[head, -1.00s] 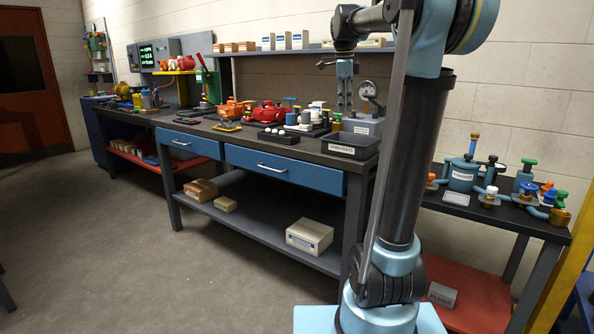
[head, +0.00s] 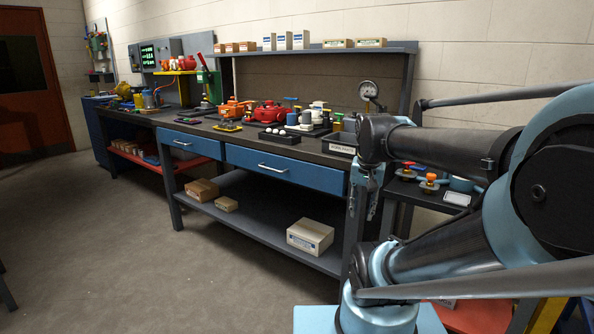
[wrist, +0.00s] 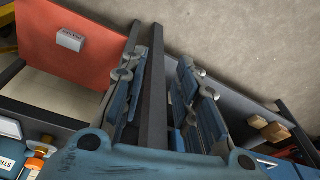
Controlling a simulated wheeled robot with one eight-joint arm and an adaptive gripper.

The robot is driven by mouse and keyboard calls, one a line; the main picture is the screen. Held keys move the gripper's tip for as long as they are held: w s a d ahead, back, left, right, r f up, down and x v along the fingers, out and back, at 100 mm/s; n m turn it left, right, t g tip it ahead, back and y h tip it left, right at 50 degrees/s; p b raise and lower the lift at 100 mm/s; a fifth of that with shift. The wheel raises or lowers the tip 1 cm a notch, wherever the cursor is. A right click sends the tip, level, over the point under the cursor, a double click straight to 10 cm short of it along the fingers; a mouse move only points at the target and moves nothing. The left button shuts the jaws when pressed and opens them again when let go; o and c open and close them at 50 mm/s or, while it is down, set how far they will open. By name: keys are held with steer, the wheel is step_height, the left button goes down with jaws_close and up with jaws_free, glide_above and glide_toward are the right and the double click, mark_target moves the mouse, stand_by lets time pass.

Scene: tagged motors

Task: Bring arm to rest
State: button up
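My arm is folded low on the right of the head view, its elbow large in the near right corner. My gripper (head: 364,205) hangs downward in front of the right end of the workbench, below the height of its top. In the wrist view my gripper (wrist: 167,82) has its two fingers apart with nothing between them. Dark bench legs (wrist: 153,80) and floor show beyond the gap. The fingertips are small and partly hidden in the head view.
The workbench (head: 285,163) holds red and orange motors and a parts bin (head: 338,149). A side table with blue fittings is partly hidden by my arm. Its red lower shelf (wrist: 55,65) carries a labelled box (wrist: 70,41). Open floor (head: 110,240) lies at the left.

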steer(key=s+f+n, duration=0.4)
steer(key=s+f, duration=0.2)
steer(key=f, duration=0.2)
steer(key=shift+f, duration=0.35)
steer(key=shift+w+f, duration=0.2)
steer(key=shift+w, duration=0.2)
stand_by(0.6)
